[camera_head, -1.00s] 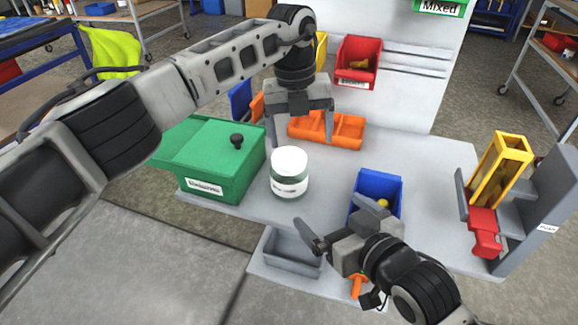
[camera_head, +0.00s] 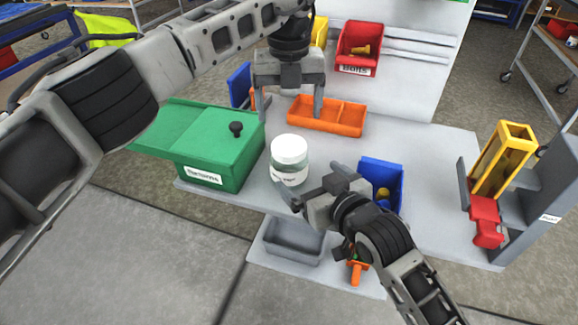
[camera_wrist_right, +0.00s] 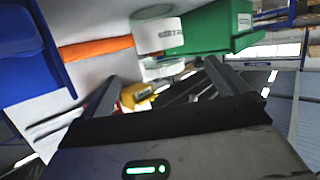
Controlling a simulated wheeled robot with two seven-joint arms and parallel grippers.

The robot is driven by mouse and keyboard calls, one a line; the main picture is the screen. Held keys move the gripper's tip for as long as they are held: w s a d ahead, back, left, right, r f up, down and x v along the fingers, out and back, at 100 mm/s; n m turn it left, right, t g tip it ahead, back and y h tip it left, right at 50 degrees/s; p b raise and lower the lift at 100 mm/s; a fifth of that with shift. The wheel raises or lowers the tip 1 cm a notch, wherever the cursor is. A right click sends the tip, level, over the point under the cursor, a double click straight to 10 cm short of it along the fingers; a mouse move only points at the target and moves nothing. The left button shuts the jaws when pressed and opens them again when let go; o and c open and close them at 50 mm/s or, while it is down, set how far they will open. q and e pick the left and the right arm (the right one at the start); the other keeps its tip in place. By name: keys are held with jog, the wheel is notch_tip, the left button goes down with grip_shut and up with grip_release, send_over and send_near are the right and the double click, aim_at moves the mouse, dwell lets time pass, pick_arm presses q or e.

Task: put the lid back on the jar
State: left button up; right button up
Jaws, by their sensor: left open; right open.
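The jar (camera_head: 288,176) stands upright on the grey-white table, with clear, greenish walls and a label. The white lid (camera_head: 289,150) shows at its top; I cannot tell whether it is seated. My right gripper (camera_head: 310,181) is open and empty just right of the jar, its fingers pointing towards it. In the right wrist view, the white and clear jar parts (camera_wrist_right: 157,36) appear beyond and between the spread fingertips (camera_wrist_right: 163,72). My left gripper (camera_head: 290,108) is open and empty, fingers down, above and behind the jar.
A green box (camera_head: 215,155) stands close on the jar's left. An orange tray (camera_head: 327,115) is behind it, a blue bin (camera_head: 381,172) to its right. A red bin (camera_head: 358,42) hangs on the back panel. A yellow and red dispenser (camera_head: 500,165) is far right.

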aim_at(297, 167)
jog(key=x, duration=0.9)
jog(key=c, duration=2)
pick_arm(q)
jog(key=m, duration=0.4)
jog(key=shift+m, duration=0.3)
pick_arm(e)
jog(key=shift+s, duration=0.1)
pick_arm(q)
jog(key=shift+f, duration=0.15)
jog(key=shift+f, duration=3.9)
